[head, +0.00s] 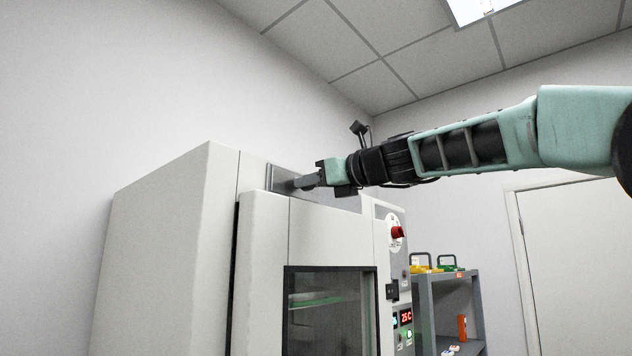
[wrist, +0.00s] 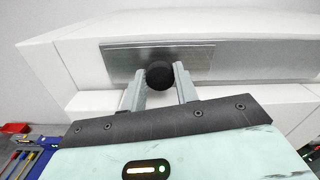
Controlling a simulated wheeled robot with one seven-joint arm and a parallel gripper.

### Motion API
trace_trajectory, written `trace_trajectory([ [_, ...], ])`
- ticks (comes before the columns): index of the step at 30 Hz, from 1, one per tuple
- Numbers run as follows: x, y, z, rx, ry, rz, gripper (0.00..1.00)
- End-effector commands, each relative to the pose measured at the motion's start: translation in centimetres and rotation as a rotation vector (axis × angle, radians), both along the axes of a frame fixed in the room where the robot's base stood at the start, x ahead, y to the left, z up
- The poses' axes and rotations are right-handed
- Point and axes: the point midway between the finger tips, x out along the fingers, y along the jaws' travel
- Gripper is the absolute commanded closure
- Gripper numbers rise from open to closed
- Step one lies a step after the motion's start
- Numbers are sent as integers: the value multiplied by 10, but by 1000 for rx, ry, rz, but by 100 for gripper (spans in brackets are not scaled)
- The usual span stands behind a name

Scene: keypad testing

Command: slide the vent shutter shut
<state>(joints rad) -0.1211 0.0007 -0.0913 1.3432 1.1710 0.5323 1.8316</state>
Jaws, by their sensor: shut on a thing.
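The vent shutter is a grey metal plate (wrist: 118,62) set in a long recess on the upper part of the white cabinet (head: 165,245). It carries a round black knob (wrist: 159,74). In the head view the shutter (head: 281,178) shows at the cabinet's top edge. My gripper (wrist: 159,86) is shut on the black knob, with one finger on each side of it. In the head view my gripper (head: 300,182) reaches the shutter from the right and hides the knob. To the right of the plate the recess shows a lighter grey strip (wrist: 265,62).
The cabinet has a windowed door (head: 330,310) below the shutter and a red knob (head: 397,232) on its control panel at the right. A grey shelf (head: 447,290) with coloured items stands beyond.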

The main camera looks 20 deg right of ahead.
Motion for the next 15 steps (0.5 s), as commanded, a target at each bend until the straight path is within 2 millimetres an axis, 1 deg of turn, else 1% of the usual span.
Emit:
trace_trajectory([
  [1,-1,3,-1,-1,3,10,100],
  [6,-2,5,-2,-2,3,13,100],
  [7,-2,5,-2,-1,4,14,62],
  [8,-2,5,-2,-1,4,14,53],
  [9,-2,5,-1,-1,4,13,48],
  [15,-1,4,-1,-1,2,10,48],
])
